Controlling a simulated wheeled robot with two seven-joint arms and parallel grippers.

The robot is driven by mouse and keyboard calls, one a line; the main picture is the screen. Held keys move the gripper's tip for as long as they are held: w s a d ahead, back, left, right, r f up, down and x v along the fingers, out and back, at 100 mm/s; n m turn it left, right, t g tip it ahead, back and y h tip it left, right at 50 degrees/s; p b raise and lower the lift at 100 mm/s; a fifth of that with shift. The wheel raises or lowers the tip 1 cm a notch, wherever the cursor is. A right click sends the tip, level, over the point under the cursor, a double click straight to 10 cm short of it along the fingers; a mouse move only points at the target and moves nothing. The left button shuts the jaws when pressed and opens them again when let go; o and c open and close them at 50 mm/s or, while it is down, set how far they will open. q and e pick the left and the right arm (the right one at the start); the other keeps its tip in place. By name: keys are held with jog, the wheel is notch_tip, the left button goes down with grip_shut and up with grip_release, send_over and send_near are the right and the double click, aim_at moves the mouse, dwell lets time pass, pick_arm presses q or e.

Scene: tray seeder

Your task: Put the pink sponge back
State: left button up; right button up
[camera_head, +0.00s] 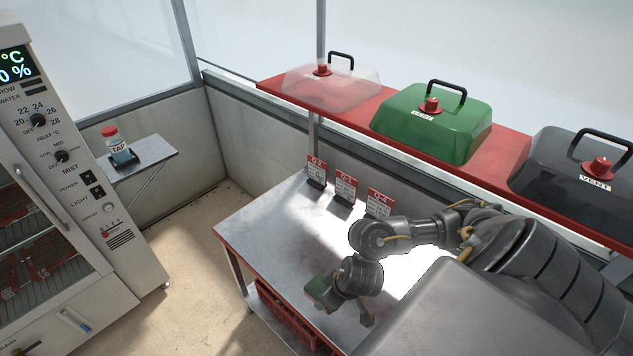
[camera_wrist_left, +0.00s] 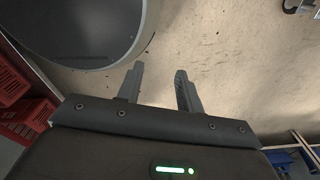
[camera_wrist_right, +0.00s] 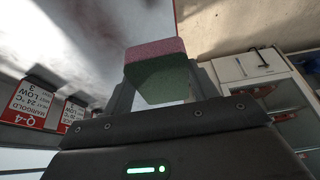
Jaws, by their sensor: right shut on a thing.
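The sponge (camera_wrist_right: 158,75) has a pink layer and a green layer. My right gripper (camera_wrist_right: 163,92) is shut on it, with a finger on either side. In the head view the sponge (camera_head: 320,290) shows small and partly covered by my right wrist, over the front part of the steel table (camera_head: 265,235). I cannot tell whether it touches the table. My left gripper (camera_wrist_left: 159,88) is open and empty above the floor; it is not in the head view.
Several red-and-white label cards (camera_head: 346,187) stand along the table's back. A red shelf (camera_head: 365,112) above carries clear, green (camera_head: 435,125) and black lids. Red crates (camera_head: 285,315) sit below the table.

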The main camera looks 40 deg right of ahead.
jog(key=w+d+f+b, duration=0.2)
jog(key=w+f, duration=0.1)
jog(key=w+d+f+b, duration=0.2)
jog(key=w+d, duration=0.1)
jog(key=w+d+f+b, duration=0.2)
jog(key=w+f, duration=0.1)
jog(key=w, duration=0.1)
jog(key=shift+d+f, duration=0.3)
jog(key=shift+w+d+f, duration=0.1)
jog(key=shift+w+f, duration=0.15)
jog(key=shift+w, duration=0.05)
jog(key=shift+w+d+f, duration=0.1)
jog(key=shift+f, duration=0.05)
jog(key=shift+w+d+f, duration=0.1)
jog(key=shift+f, duration=0.1)
jog(key=shift+w+d+f, duration=0.1)
jog(key=shift+f, duration=1.5)
